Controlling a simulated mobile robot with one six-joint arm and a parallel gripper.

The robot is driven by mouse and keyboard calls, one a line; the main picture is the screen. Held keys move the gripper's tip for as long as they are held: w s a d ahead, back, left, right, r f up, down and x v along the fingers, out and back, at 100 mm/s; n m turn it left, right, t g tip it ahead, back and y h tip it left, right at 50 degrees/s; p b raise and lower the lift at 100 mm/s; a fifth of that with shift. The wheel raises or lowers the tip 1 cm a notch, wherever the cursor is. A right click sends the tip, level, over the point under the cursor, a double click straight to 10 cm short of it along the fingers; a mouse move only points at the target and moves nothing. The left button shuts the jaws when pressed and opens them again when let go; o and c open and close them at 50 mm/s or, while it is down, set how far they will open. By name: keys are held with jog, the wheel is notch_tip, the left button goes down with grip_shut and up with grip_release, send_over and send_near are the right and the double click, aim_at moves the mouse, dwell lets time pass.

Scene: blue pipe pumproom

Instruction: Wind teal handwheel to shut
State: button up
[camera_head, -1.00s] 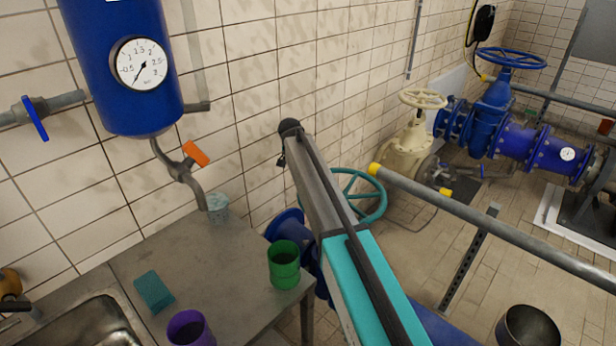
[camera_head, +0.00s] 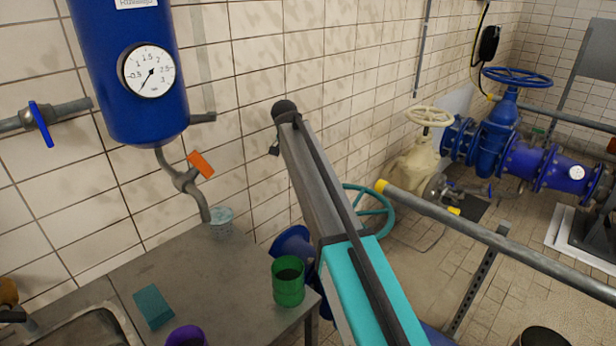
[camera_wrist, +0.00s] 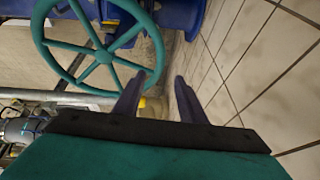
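The teal handwheel is a spoked ring. In the head view its right part (camera_head: 385,213) shows behind my arm, which hides the rest. In the wrist view the wheel (camera_wrist: 103,56) fills the upper left, in front of a blue pipe body. My gripper (camera_wrist: 159,76) shows two dark fingers, apart with nothing between them. The left fingertip is close to the lower right of the rim in the picture; I cannot tell if it touches. The gripper does not show in the head view.
A grey pipe rail (camera_head: 480,232) with yellow ends runs right of the wheel. A grey table (camera_head: 225,265) with a green cup (camera_head: 289,282) stands at left. The tiled wall (camera_wrist: 270,70) is close on the gripper's right. A cream handwheel (camera_head: 429,116) and a blue handwheel (camera_head: 517,77) stand farther back.

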jog(key=shift+s+r, duration=0.1)
jog(key=shift+r, duration=0.15)
jog(key=shift+c, duration=0.3)
grip_shut()
jog(key=s+d+n+y+b, duration=0.1)
jog(key=d+n, duration=0.3)
jog(key=d, duration=0.9)
jog(key=s+d+f+n+y+b, duration=0.1)
jog(key=d+n, duration=0.4)
jog(key=d, duration=0.8)
jog(key=shift+f+y+b, duration=0.25)
jog(key=shift+y+b, duration=0.15)
jog(key=shift+b, duration=0.05)
jog(key=shift+d, duration=0.1)
